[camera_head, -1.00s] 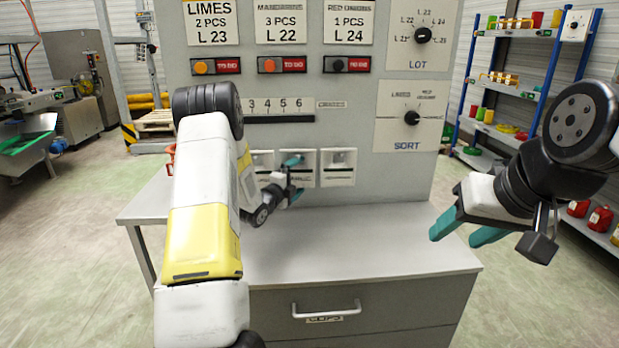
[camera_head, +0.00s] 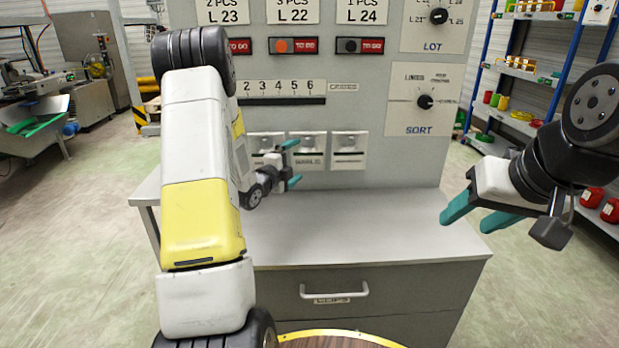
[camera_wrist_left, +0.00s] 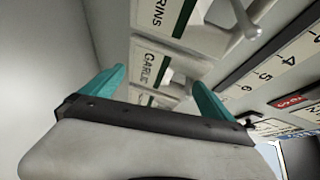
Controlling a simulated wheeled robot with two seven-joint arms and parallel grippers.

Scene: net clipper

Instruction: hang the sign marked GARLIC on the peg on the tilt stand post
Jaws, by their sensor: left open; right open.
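The GARLIC sign (camera_wrist_left: 152,66) is a white card with a green stripe in the left wrist view. It appears between the spread fingers of my left gripper (camera_wrist_left: 155,88), beyond the fingertips; I cannot tell whether they touch it. In the head view, my left gripper (camera_head: 293,164) is open in front of a row of white cards on the grey panel, near the middle card (camera_head: 307,147), whose text is too small to read. My right gripper (camera_head: 468,215) is open and empty above the counter's right end. I cannot make out the tilt stand post or its peg.
A second sign ending in RINS (camera_wrist_left: 168,14) is beside the GARLIC sign. Another white card (camera_head: 349,146) is on the panel (camera_head: 370,215). A numbered strip (camera_head: 278,88) and knobs sit above. The grey counter (camera_head: 370,228) is clear. Blue shelving (camera_head: 476,70) stands at the right.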

